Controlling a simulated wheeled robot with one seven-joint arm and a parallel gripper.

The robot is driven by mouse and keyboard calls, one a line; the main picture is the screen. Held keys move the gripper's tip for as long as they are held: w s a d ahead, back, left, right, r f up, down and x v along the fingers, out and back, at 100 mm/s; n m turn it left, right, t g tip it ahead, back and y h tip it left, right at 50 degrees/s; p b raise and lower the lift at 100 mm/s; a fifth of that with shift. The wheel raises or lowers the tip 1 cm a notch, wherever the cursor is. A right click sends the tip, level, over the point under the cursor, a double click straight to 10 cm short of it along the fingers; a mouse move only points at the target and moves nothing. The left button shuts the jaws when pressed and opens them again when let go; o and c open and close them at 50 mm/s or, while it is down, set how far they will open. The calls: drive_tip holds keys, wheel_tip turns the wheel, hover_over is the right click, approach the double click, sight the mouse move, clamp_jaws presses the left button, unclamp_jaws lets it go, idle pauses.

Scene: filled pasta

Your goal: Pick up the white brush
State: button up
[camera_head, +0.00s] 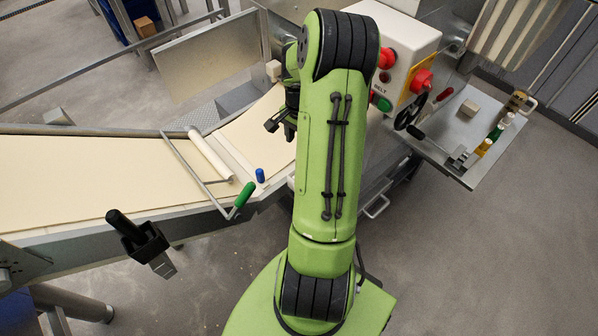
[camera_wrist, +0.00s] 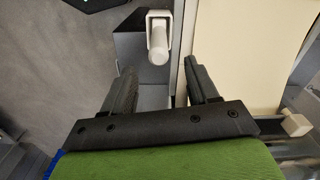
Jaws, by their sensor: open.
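A white piece with a rounded, cylinder-like body (camera_wrist: 159,40) shows in the wrist view, ahead of and between my fingers. It looks like the white brush, but its bristles cannot be made out. It is over a grey metal surface, beside the edge of the pale dough sheet (camera_wrist: 232,40). My gripper (camera_wrist: 158,75) is open and empty, with one finger on each side of the piece's line and a gap in front. In the head view my gripper (camera_head: 281,127) hangs over the conveyor's right part, and I cannot pick out the brush there.
A pale roller (camera_head: 210,155) lies across the conveyor, with a green handle (camera_head: 243,195) and a blue knob (camera_head: 260,175) near it. A control box (camera_head: 400,50) stands right of my arm. A side table (camera_head: 470,125) holds a beige block (camera_head: 468,108) and small bottles.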

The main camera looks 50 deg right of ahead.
wheel_tip(320, 180, down, 9)
drive_tip(key=shift+s+a+f+b, duration=0.1)
drive_tip(key=shift+f+b, duration=0.1)
drive_tip(key=shift+b, duration=0.9)
clamp_jaws()
